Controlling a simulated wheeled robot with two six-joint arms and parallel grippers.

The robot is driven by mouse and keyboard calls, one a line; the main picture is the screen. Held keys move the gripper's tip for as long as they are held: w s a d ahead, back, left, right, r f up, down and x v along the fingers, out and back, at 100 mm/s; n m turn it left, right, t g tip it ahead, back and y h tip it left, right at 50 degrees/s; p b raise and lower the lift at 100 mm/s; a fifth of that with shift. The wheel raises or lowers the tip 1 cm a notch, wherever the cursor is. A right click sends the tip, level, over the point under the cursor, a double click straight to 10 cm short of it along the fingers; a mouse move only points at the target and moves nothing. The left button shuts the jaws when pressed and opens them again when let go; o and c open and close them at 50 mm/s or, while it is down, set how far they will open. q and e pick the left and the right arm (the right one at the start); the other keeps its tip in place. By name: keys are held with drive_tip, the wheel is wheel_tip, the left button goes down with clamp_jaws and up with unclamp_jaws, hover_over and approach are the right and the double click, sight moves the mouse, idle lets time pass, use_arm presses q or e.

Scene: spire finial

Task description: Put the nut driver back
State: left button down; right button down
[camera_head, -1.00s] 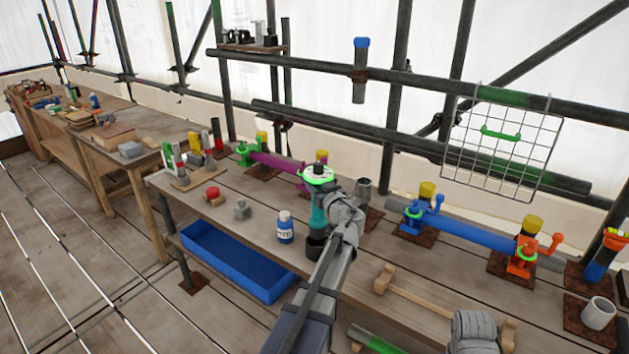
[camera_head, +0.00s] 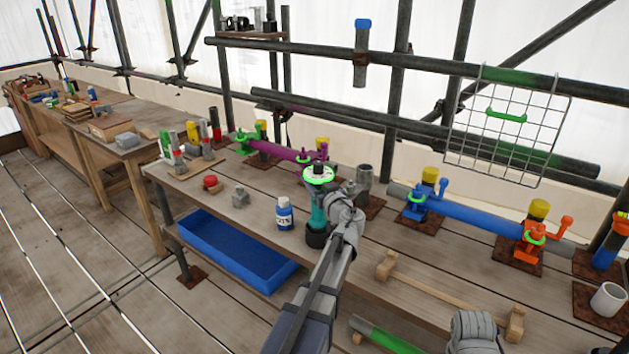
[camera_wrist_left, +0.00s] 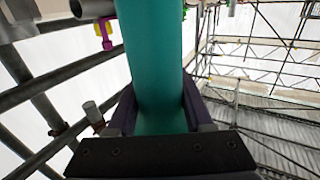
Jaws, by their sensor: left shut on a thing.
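A teal cylindrical tool (camera_head: 317,212), which I take to be the nut driver, stands upright with a bright green ring and dark knob on top and a dark lower end. My left gripper (camera_head: 328,212) is shut on its teal body. In the left wrist view the teal body (camera_wrist_left: 152,65) fills the space between the dark fingers (camera_wrist_left: 158,115). I cannot tell whether its lower end touches the bench (camera_head: 345,255). A grey ribbed part of my right arm shows at the bottom right; its gripper is out of view.
A white-and-blue bottle (camera_head: 284,213) stands just left of the tool, and a grey cup (camera_head: 364,178) behind it. Purple (camera_head: 275,151) and blue (camera_head: 470,220) pipe assemblies line the back. A wire grid (camera_head: 507,135) hangs right. A blue tray (camera_head: 235,255) sits below the bench.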

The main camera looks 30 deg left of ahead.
use_arm(q)
drive_tip(key=shift+f+b, duration=1)
drive_tip(key=shift+f, duration=0.2)
unclamp_jaws()
drive_tip(key=shift+f+b, duration=0.3)
drive_tip(key=shift+b, duration=0.05)
drive_tip(key=shift+f+b, duration=0.3)
drive_tip(key=v, duration=0.9)
idle(0.9)
idle(0.8)
